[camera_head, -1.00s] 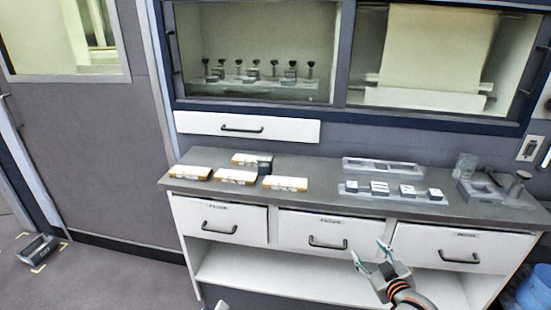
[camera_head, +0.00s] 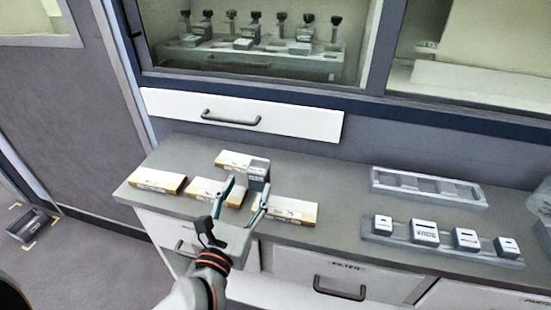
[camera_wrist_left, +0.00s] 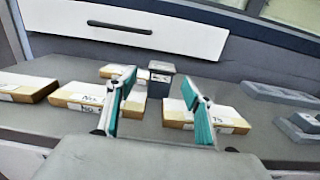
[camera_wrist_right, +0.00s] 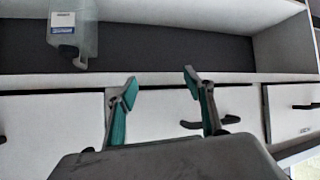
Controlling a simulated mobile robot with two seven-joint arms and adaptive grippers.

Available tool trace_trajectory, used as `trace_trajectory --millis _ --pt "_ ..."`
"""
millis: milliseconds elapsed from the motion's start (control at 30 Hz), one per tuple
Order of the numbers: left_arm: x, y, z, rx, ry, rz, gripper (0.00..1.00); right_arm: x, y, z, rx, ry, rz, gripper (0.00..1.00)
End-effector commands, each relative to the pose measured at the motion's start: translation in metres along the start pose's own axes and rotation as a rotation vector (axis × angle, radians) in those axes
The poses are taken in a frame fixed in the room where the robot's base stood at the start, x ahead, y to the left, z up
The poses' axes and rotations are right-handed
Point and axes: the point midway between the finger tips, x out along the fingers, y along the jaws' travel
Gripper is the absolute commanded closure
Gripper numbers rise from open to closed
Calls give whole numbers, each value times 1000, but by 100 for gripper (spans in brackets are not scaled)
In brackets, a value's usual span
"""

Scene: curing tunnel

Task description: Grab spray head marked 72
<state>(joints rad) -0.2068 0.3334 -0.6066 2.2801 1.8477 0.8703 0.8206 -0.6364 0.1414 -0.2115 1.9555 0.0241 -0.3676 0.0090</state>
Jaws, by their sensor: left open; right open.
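I cannot read a 72 on anything. Several white-and-tan labelled boxes lie on the grey counter, including a left one (camera_head: 157,180), a back one (camera_head: 233,159) and a right one (camera_head: 292,209). A dark grey block with a pale label (camera_head: 258,172) stands among them; the left wrist view shows it (camera_wrist_left: 161,80) beyond the fingers. My left gripper (camera_head: 244,199) is open and empty at the counter's front, near the boxes; its fingers (camera_wrist_left: 158,78) hide parts of them. My right gripper (camera_wrist_right: 159,78) is open and empty, facing drawer fronts, and outside the head view.
A grey strip with several labelled blocks (camera_head: 377,239) and an empty grey tray (camera_head: 428,188) lie on the right of the counter. Behind glass stands a rack (camera_head: 300,63) of dark-topped pieces. A filter drawer (camera_head: 335,272) is below. A clear labelled container (camera_wrist_right: 75,32) shows in the right wrist view.

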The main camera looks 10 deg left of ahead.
Motion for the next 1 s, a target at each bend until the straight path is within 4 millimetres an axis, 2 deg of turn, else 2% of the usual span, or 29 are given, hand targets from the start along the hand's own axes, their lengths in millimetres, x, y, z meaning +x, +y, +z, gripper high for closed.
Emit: trace_trajectory --millis 133,367,700,1000 --pt "5 -2 -3 -43 19 -5 49 -5 -4 2 5 -5 -4 48" --pt "28 -2 -2 -40 17 -4 49 -6 -2 -2 5 -3 -3 48" --pt "72 -2 -4 -37 17 -3 49 -10 -1 -9 4 0 -2 48" --pt "78 -3 -6 -38 18 -5 49 -10 -1 -9 5 1 -2 48"
